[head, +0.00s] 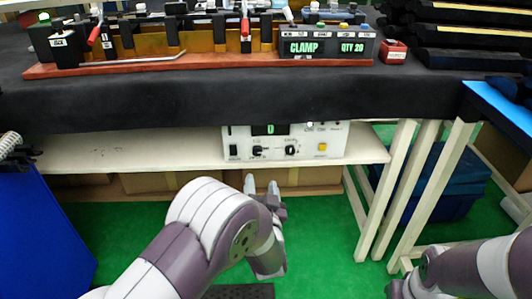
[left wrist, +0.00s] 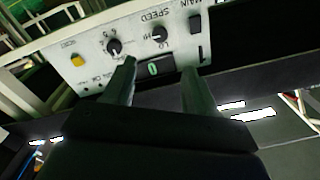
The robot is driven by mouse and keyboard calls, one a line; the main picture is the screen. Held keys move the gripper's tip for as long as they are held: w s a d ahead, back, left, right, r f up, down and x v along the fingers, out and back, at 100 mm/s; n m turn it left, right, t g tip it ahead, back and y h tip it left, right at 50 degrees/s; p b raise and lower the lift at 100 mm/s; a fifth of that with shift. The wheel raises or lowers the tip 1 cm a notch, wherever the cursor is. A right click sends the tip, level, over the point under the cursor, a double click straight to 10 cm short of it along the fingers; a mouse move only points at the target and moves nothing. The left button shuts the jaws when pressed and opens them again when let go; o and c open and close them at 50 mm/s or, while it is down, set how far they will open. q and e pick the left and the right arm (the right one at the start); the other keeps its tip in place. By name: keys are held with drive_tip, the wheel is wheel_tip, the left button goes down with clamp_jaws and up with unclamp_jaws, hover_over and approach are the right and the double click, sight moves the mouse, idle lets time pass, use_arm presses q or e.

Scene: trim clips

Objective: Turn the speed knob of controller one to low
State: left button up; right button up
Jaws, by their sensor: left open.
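Controller one (head: 306,151) is a white box with a dark display reading 0, standing on the shelf below the bench. Its black speed knob (head: 257,151) sits between the main switch (head: 233,150) and another black knob (head: 290,150). In the left wrist view the panel is upside down, and the speed knob (left wrist: 159,34) shows HI and LO marks; its exact pointer direction is unclear. My left gripper (head: 262,180) is open and empty, in front of and below the panel. In the left wrist view its fingers flank the display (left wrist: 155,67), apart from the knob. My right gripper is out of view.
The white shelf (head: 140,150) runs left of the controller, with the cloth-covered bench edge (head: 150,108) above. White legs (head: 385,200) and a blue bin (head: 440,185) stand right. A yellow button (head: 322,147) is on the panel. Green floor is open below.

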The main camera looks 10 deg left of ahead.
sight(258, 152)
use_arm(q)
drive_tip(key=b+x, duration=0.2)
drive_tip(key=x, duration=0.4)
drive_tip(key=b+x, duration=0.2)
drive_tip(key=x, duration=0.4)
drive_tip(key=shift+f+b, duration=0.25)
drive_tip(key=shift+b, duration=0.1)
drive_tip(key=shift+w+a+r, duration=0.1)
drive_tip(key=shift+w+r, duration=0.05)
drive_tip(key=shift+w, duration=0.1)
drive_tip(key=c, duration=1.1)
